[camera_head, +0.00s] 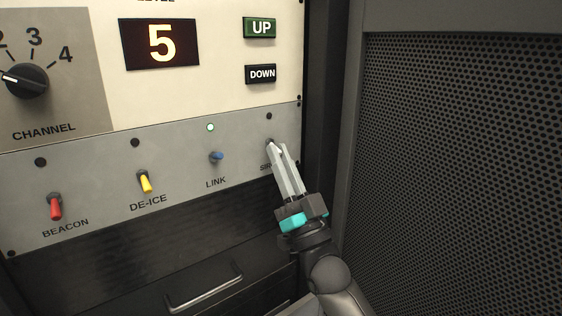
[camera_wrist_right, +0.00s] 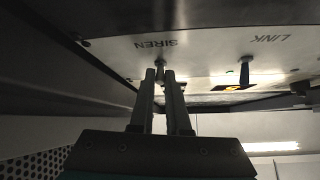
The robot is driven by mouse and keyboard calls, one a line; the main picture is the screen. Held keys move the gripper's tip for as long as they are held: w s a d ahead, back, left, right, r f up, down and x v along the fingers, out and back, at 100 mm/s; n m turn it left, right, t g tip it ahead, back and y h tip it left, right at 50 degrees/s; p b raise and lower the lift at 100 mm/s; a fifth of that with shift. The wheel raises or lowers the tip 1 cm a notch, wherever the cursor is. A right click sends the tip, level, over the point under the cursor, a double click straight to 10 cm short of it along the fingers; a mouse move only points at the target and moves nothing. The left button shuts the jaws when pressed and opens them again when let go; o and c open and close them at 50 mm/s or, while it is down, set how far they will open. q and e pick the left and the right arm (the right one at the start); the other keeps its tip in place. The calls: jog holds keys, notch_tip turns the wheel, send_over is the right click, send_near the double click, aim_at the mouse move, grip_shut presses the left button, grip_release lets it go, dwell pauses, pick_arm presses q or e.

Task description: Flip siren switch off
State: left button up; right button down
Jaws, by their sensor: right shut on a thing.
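The siren switch is at the right end of the grey switch panel (camera_head: 105,172). In the head view my right gripper's fingertips (camera_head: 277,147) cover most of it and part of its label. In the right wrist view the small siren switch (camera_wrist_right: 160,68) sits between the two fingertips (camera_wrist_right: 161,78) of my right gripper, below the upside-down SIREN label. The gripper is shut on the switch. The siren lamp (camera_head: 269,116) above it is dark. Whether the lever points up or down cannot be told. My left gripper is not in view.
The blue link switch (camera_head: 216,156) is left of the siren, its lamp (camera_head: 210,127) lit. The yellow de-ice switch (camera_head: 145,183) and red beacon switch (camera_head: 55,207) are farther left, their lamps dark. A perforated dark panel (camera_head: 460,170) stands right of my arm.

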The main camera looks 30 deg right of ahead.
jog(key=shift+r+y, duration=0.1)
jog(key=shift+y, duration=0.2)
jog(key=c, duration=0.9)
grip_release()
jog(key=v, duration=0.7)
jog(key=shift+s+f, duration=0.2)
jog(key=shift+r, duration=0.1)
